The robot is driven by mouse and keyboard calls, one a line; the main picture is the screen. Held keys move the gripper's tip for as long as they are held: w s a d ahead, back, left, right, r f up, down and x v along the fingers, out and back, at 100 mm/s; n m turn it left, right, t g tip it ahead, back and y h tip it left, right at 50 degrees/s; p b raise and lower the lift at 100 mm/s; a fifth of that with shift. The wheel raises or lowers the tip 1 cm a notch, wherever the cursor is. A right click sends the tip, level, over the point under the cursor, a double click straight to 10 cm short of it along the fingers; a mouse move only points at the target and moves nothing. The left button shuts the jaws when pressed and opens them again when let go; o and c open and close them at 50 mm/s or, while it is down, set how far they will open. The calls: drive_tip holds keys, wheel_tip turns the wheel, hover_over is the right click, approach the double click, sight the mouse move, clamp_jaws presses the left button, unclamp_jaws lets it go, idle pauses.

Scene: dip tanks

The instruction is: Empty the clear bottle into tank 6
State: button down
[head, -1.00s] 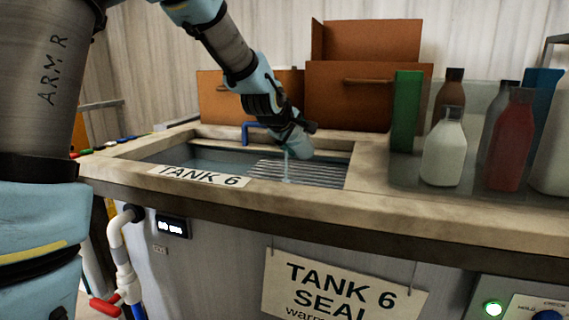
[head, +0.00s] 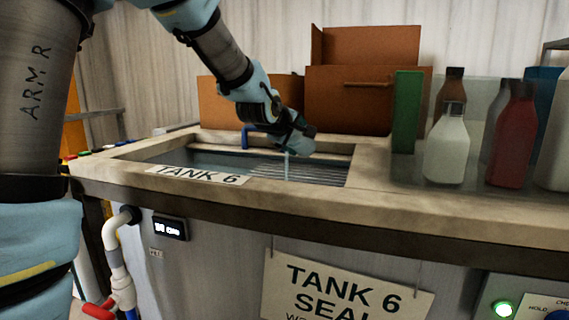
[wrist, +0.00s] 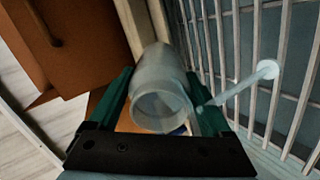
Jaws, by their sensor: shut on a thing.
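My gripper (head: 294,142) hangs over tank 6 (head: 215,160), near its back right part. In the wrist view, its green fingers (wrist: 155,105) are shut on the clear bottle (wrist: 158,80), one on each side. The bottle is tilted, and a thin pale stream (wrist: 230,90) runs from it down toward the bars of the tank's rack. The head view also shows the stream (head: 286,166) falling inside the tank opening. In that view the bottle is mostly hidden by the gripper. How much liquid the bottle holds cannot be told.
A blue bent pipe (head: 246,134) stands at the tank's back edge. Brown boxes (head: 345,95) stand behind it. A green block (head: 406,110), a white bottle (head: 447,145) and a red bottle (head: 512,135) stand to the right. The metal rack (head: 315,172) lies in the tank.

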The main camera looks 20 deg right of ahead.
drive_tip(key=shift+r+t+h+b, duration=0.3)
drive_tip(key=shift+t+h+b, duration=0.3)
drive_tip(key=shift+b, duration=1.1)
drive_tip(key=shift+s+a+r+t+h+b, duration=0.3)
drive_tip(key=shift+s+a+t+h+b, duration=0.3)
drive_tip(key=shift+b, duration=1.45)
drive_tip(key=shift+r+t+h+b, duration=0.3)
drive_tip(key=shift+t+h+b, duration=0.3)
drive_tip(key=shift+b, duration=1.55)
drive_tip(key=shift+s+a+r+t+h+b, duration=0.1)
drive_tip(key=shift+r+t+h+b, duration=0.2)
drive_tip(key=shift+r+b, duration=0.45)
drive_tip(key=shift+a+r+t+h+b, duration=0.15)
drive_tip(key=shift+r+h+b, duration=0.25)
drive_tip(key=shift+r, duration=0.6)
drive_tip(key=shift+s+a+r+t+h+b, duration=0.15)
drive_tip(key=shift+r+t+h+b, duration=0.75)
drive_tip(key=shift+b, duration=1.15)
wheel_tip(320, 180, up, 7)
drive_tip(key=t+h+b, duration=0.1)
drive_tip(key=b, duration=0.3)
drive_tip(key=shift+s+a+h, duration=0.3)
drive_tip(key=shift+a+h, duration=0.05)
drive_tip(key=shift+h, duration=0.05)
